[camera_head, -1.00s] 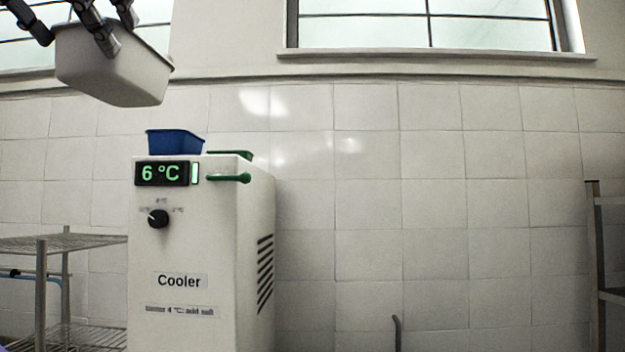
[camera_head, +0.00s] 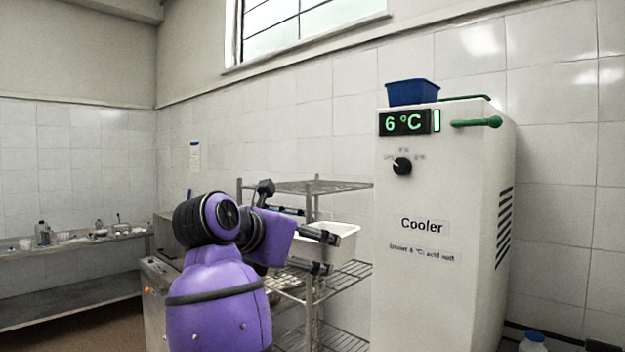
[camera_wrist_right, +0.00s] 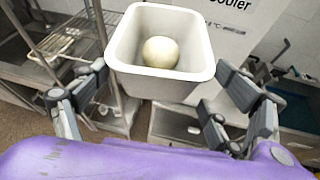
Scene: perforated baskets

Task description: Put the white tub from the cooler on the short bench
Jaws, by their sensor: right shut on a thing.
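The white tub (camera_head: 345,240) is held in the air in front of the wire rack, left of the cooler (camera_head: 425,270). My right gripper (camera_head: 325,252) is shut on the tub by its sides, and my purple arm partly hides it. In the right wrist view the tub (camera_wrist_right: 165,85) is between the fingers of the gripper (camera_wrist_right: 160,72), upright, with a pale round ball (camera_wrist_right: 161,52) inside. A steel bench (camera_head: 70,297) stands at the far left; I cannot tell whether it is the short bench. My left gripper is out of view.
A blue tub (camera_head: 413,92) sits on top of the cooler, beside a green handle (camera_head: 478,122). A wire rack (camera_head: 345,186) stands left of the cooler. Several bottles and dishes (camera_head: 70,237) crowd the far-left bench's upper level; its lower shelf looks bare.

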